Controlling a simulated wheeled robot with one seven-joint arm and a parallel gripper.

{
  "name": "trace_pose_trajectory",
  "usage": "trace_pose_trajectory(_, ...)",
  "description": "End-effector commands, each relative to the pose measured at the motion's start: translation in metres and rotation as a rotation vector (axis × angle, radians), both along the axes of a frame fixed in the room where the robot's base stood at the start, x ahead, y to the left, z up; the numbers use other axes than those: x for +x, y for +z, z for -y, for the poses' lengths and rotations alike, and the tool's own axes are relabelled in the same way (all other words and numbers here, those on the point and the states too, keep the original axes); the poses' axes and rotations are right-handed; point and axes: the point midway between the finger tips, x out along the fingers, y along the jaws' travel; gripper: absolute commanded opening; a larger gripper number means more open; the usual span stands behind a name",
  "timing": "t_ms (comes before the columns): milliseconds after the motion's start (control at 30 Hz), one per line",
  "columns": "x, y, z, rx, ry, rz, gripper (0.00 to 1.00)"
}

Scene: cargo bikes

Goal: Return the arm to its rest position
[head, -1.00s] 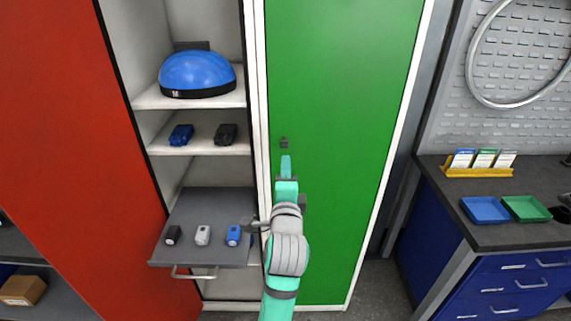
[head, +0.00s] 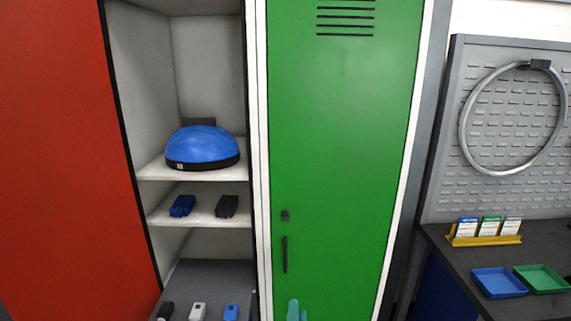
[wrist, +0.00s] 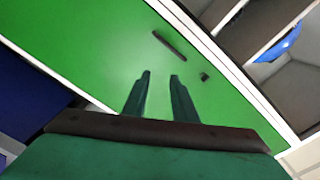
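My gripper (wrist: 158,95) shows in the wrist view with its two green fingers apart and nothing between them. It faces the green locker door (wrist: 95,45), whose dark handle (wrist: 170,45) and lock (wrist: 204,77) lie beyond the fingertips. In the head view only a small teal tip of my arm (head: 296,311) shows at the bottom edge, in front of the green door (head: 340,130). The rest of the arm is out of that view.
The open locker at left holds a blue helmet (head: 202,147), blue gloves (head: 182,206), dark gloves (head: 227,206) and several small lights on a pulled-out tray (head: 208,277). A red door (head: 60,150) stands at far left. A workbench with a blue tray (head: 498,283) is at right.

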Motion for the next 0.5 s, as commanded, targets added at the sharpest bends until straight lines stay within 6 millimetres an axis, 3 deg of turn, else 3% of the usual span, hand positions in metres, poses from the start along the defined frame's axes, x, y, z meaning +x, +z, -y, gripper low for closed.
trace_pose_trajectory(33, -0.014, -0.017, 0.003, -0.050, 0.001, -0.014, 0.25)
trace_pose_trajectory(200, -0.058, -0.059, 0.007, -0.216, 0.018, -0.040, 0.25)
trace_pose_trajectory(500, -0.148, -0.116, 0.008, -0.478, 0.058, -0.084, 0.25)
